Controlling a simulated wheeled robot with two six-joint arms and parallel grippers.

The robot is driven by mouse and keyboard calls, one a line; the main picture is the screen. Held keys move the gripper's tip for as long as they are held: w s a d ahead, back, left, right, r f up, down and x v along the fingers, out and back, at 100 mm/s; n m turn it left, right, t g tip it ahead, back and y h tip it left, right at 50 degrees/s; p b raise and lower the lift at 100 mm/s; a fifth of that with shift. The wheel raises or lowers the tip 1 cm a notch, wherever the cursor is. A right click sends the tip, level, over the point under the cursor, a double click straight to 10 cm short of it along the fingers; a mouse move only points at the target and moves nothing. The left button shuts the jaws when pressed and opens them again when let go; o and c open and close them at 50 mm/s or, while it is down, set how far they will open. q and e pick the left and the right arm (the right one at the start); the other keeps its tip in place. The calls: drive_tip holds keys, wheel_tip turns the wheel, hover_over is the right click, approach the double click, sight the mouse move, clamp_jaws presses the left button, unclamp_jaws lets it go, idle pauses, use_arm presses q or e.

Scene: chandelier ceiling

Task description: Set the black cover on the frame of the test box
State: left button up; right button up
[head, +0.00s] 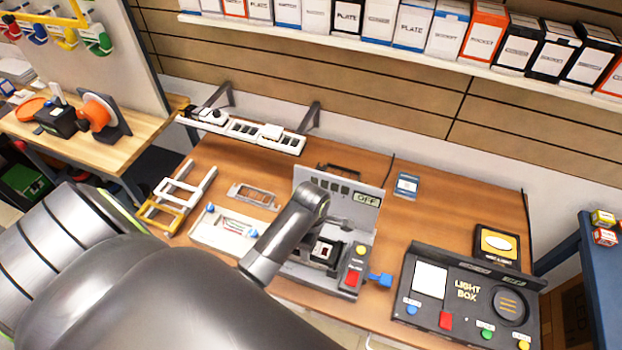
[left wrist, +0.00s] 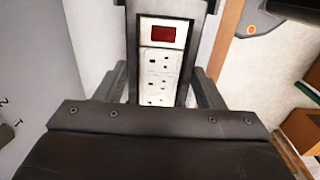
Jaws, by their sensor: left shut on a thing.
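The test box (head: 365,215) stands open on the wooden table, its grey lid raised with a small OFF display. My left arm reaches over it from the lower left. My left gripper (left wrist: 163,75) is shut on a dark piece, apparently the black cover (left wrist: 165,8), at the box. Between the fingers a white panel (left wrist: 160,75) with a red window and three sockets shows. In the head view a black part (head: 334,258) surrounds a white and red area in the box. I cannot tell whether the cover touches the frame. My right gripper is not in view.
A black light box (head: 465,300) stands to the right. White and yellow frames (head: 180,195) and a white tray (head: 215,230) lie to the left. Power strips (head: 240,128) are on a wall shelf behind. A blue piece (head: 380,280) sits at the test box's right side.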

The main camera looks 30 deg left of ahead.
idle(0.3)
use_arm(q)
drive_tip(key=o, duration=1)
drive_tip(key=shift+o, duration=0.2)
drive_tip(key=shift+r, duration=2.95)
drive_tip(key=shift+s+f, duration=0.1)
